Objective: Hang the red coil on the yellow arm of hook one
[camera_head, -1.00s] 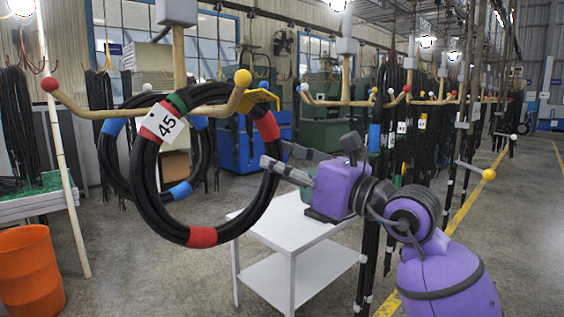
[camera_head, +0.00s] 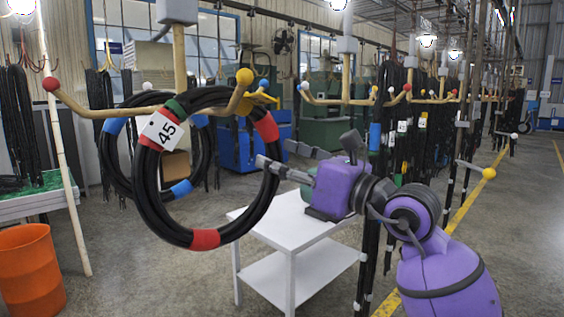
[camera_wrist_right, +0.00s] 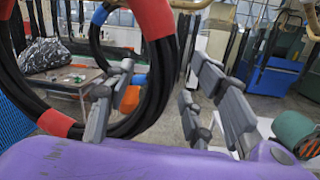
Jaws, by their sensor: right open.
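The red coil (camera_head: 150,205) is a black hose loop with red bands, a green band and a white tag marked 45. It hangs upright at the yellow-balled arm (camera_head: 243,88) of the near hook, the arm passing through its top. My right gripper (camera_head: 274,153) is open at the coil's right side; one fingertip overlaps the hose in the picture. In the right wrist view, the fingers (camera_wrist_right: 165,90) are spread, with the coil (camera_wrist_right: 166,70) showing behind and between them. I cannot tell whether they touch. My left gripper is not in view.
A blue-banded coil (camera_head: 108,165) hangs behind. The hook's other arm ends in a red ball (camera_head: 50,84). A white table (camera_head: 300,240) stands below my right gripper. An orange bin (camera_head: 30,270) is at lower left. More hoses hang at the right (camera_head: 420,140).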

